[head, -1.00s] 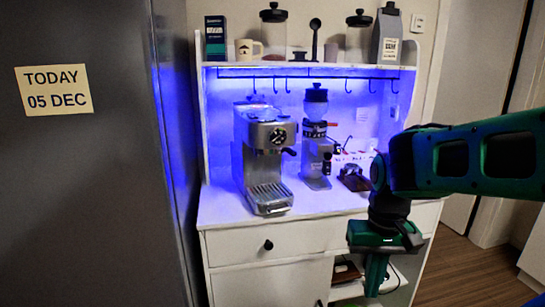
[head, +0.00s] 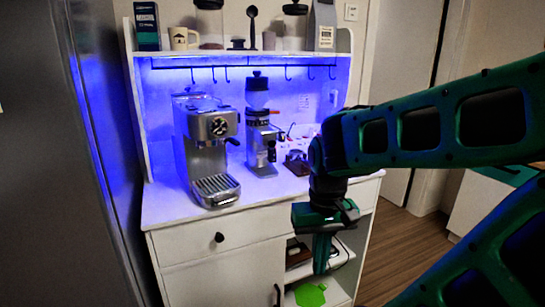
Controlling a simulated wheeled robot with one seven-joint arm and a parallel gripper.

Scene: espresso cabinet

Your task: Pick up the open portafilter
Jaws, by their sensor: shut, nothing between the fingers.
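I cannot pick out the open portafilter for certain. A small dark brown item (head: 297,163) sits on the white counter to the right of the grinder, partly hidden behind my arm; it is too small to tell whether a portafilter is part of it. The silver espresso machine (head: 208,150) stands on the left of the counter, with a dark handle (head: 232,141) at its right side. My gripper (head: 321,268) points down, shut and empty, in front of the cabinet's right side, below counter height. It appears apart from everything.
A silver grinder (head: 260,135) stands right of the machine. The cabinet's open lower shelves hold a brown item (head: 297,252) and a green item (head: 310,295). The upper shelf (head: 215,53) has jars and a mug. The counter front (head: 260,195) is clear.

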